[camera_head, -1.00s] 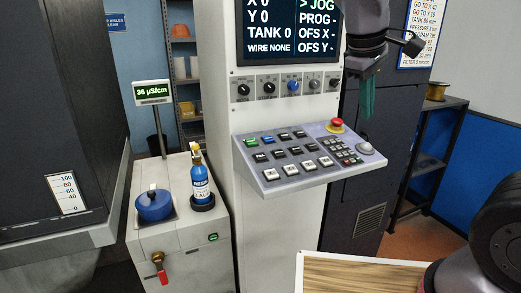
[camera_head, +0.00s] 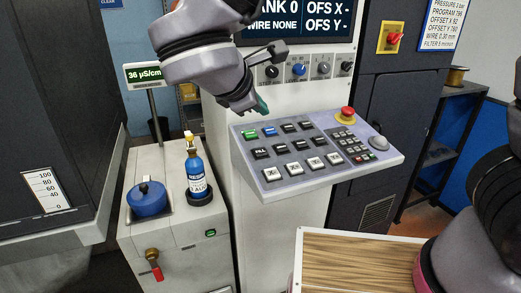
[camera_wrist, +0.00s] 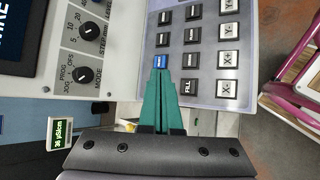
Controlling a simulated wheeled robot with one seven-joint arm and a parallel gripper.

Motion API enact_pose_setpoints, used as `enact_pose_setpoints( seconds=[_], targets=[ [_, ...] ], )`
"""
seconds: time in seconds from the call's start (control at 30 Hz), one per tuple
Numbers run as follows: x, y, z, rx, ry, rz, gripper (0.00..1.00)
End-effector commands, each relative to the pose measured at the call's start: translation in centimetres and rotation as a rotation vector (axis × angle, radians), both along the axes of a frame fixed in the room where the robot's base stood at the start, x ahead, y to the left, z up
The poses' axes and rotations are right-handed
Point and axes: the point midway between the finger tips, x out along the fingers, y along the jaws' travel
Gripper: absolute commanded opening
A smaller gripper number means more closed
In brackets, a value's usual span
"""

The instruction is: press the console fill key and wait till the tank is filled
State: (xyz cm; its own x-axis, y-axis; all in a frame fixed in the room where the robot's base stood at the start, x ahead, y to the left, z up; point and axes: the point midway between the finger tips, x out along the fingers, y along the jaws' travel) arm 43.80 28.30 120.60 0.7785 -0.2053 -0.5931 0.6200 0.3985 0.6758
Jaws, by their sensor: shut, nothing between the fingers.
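The console key panel (camera_head: 330,183) slopes out below the screen. Its black FILL key (camera_head: 261,153) is at the left of the middle row, in front of a green key. The FILL key also shows in the wrist view (camera_wrist: 189,87), right of my fingers. My gripper (camera_head: 262,108) is shut and empty, above the panel's rear left edge. In the wrist view its teal fingertips (camera_wrist: 162,72) appear just beside the blue key (camera_wrist: 161,61); contact cannot be told. The screen (camera_head: 300,24) reads TANK 0. The dark tank (camera_head: 60,100) at left has a 0–100 scale.
A red emergency stop (camera_head: 347,113) sits at the panel's rear right. A blue bottle (camera_head: 196,176) and a blue-lidded pot (camera_head: 148,199) stand on the pale cabinet left of the console.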

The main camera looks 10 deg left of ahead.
Motion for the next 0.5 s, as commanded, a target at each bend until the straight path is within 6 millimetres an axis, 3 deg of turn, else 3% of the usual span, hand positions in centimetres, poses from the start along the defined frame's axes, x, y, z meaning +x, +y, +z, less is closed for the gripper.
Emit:
enact_pose_setpoints(
  seconds=[0.27,0.5],
  targets=[
    [0.1,0.0,-0.5,-0.002,0.001,-0.002,0.0],
    [0.6,0.3,-3.3,-0.004,0.002,-0.002,0.0]
  ],
)
